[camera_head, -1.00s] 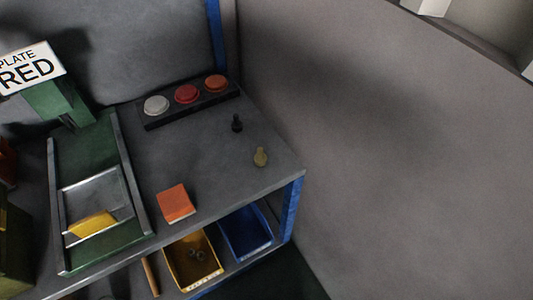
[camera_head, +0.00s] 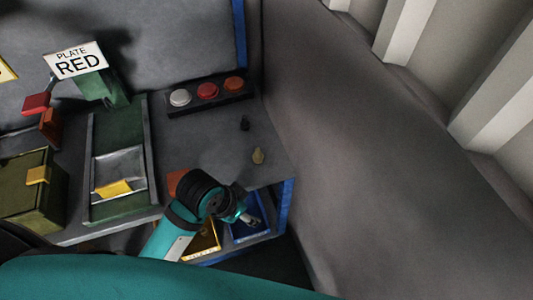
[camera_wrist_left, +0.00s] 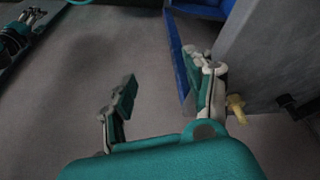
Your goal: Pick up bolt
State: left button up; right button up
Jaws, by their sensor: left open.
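A button box (camera_head: 212,94) with white, red and orange buttons stands behind the bolts. An orange block (camera_head: 175,182) is partly hidden by my arm. Yellow (camera_head: 203,246) and blue (camera_head: 250,231) bins sit below the top. A blue post (camera_head: 285,205) and wall (camera_head: 350,150) bound the right.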

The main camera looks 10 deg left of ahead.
pick_arm(q)
jog(key=w+d+r+m+g, duration=0.1)
jog(key=w+d+r+m, duration=0.2)
jog(key=w+d+m, duration=0.15)
notch_tip(320, 180, up, 14)
jog(key=m+g+y, duration=0.2)
jog(key=m+y, duration=0.1)
jog(key=m, duration=0.6)
send_over(258, 149)
notch_tip(258, 149, down, 12)
jog(key=shift+s+f+p, duration=0.1)
jog(key=shift+p, duration=1.1)
notch_tip(258, 149, down, 5)
jog(key=shift+r+p, duration=0.15)
jog(key=shift+p, duration=0.75)
jog(key=shift+f, duration=0.35)
pick_arm(e)
jog(key=r, duration=0.4)
jog(key=shift+w+d+r, duration=0.1)
jog(key=shift+d+r, duration=0.05)
jog(key=shift+d, duration=0.15)
pick_arm(q)
jog(key=shift+c, duration=0.4)
grip_shut()
pick_arm(e)
jog(key=shift+d, duration=0.15)
